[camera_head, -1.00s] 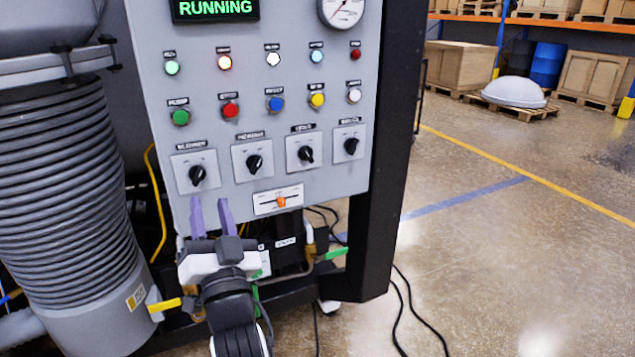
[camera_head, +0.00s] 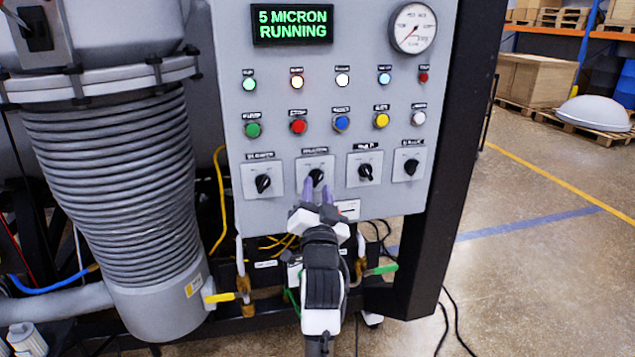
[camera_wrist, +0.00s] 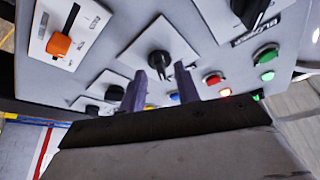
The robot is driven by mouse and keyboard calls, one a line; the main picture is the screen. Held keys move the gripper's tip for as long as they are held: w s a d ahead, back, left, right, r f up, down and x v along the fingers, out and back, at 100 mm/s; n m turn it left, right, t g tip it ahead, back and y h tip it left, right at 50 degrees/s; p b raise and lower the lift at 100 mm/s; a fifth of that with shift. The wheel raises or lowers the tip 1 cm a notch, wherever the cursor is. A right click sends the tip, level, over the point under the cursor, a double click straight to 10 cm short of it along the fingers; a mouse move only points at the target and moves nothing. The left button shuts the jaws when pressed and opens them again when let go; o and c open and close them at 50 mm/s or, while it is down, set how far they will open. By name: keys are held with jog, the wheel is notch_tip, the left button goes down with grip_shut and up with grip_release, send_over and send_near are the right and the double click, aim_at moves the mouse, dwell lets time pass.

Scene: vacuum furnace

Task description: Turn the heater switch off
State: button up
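Four black rotary switches sit in a row on the grey control panel (camera_head: 335,140); their labels are too small to read surely, so I cannot tell which is the heater's. My gripper (camera_head: 317,184) is open, its two purple fingers pointing up at the second switch from the left (camera_head: 316,177). In the wrist view this switch's black knob (camera_wrist: 159,60) shows between and just beyond the fingertips (camera_wrist: 160,74). I cannot tell whether they touch it. The leftmost switch (camera_head: 263,183), third switch (camera_head: 366,173) and rightmost switch (camera_head: 411,167) stand clear of the fingers.
A slider with an orange knob (camera_wrist: 59,44) is beside the second switch's plate. Coloured buttons and lamps sit above the switches. The display (camera_head: 292,22) reads "5 MICRON RUNNING". A ribbed grey bellows (camera_head: 115,185) stands left; open floor (camera_head: 540,270) lies right.

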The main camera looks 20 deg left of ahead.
jog(key=shift+w+a+r, duration=0.25)
jog(key=shift+w, duration=0.4)
grip_shut()
